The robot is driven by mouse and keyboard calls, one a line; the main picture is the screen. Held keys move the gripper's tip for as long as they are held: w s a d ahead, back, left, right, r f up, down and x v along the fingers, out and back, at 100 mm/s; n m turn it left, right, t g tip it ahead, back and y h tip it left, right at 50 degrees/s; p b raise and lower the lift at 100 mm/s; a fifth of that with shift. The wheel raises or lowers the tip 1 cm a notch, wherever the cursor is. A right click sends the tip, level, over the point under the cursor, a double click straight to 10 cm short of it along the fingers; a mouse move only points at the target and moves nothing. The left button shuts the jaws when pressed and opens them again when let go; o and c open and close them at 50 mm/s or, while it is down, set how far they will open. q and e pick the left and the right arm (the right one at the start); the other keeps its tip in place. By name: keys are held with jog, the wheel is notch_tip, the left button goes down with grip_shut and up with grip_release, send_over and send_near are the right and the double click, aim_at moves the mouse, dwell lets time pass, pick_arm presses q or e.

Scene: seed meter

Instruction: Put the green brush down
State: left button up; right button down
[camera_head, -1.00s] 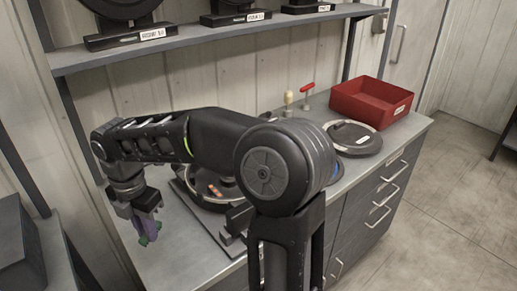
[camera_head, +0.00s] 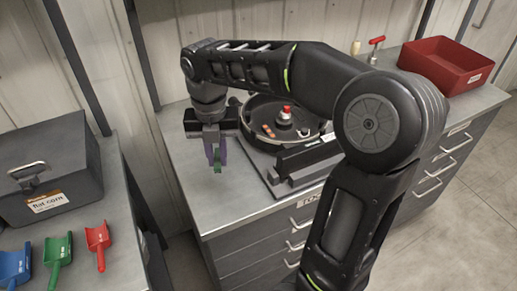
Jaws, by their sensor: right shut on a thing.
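My right gripper (camera_head: 215,158) points down over the left part of the grey bench top (camera_head: 187,180). Its purple fingers are shut on the green brush (camera_head: 217,168). Only a small green part of the brush shows low between the fingers; the rest is hidden. I cannot tell whether the brush touches the bench. The round black seed meter (camera_head: 262,106), with a red knob on top, stands just right of the gripper. My left gripper is not in view.
A red bin (camera_head: 440,62) and a red-handled tool (camera_head: 374,48) stand at the back right. A left side table holds a dark lidded box (camera_head: 45,165) and blue (camera_head: 15,266), green (camera_head: 58,254) and red scoops (camera_head: 99,241). The bench's front left corner is clear.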

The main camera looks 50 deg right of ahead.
send_over(223, 191)
notch_tip(223, 191, down, 6)
jog(key=shift+f, duration=0.1)
jog(key=shift+f, duration=0.1)
jog(key=shift+f+p, duration=0.35)
jog(key=shift+f, duration=1.4)
jog(key=shift+f, duration=0.15)
jog(key=c, duration=1.4)
grip_release()
notch_tip(223, 191, up, 12)
jog(key=shift+a+r, duration=0.1)
jog(key=shift+r, duration=0.1)
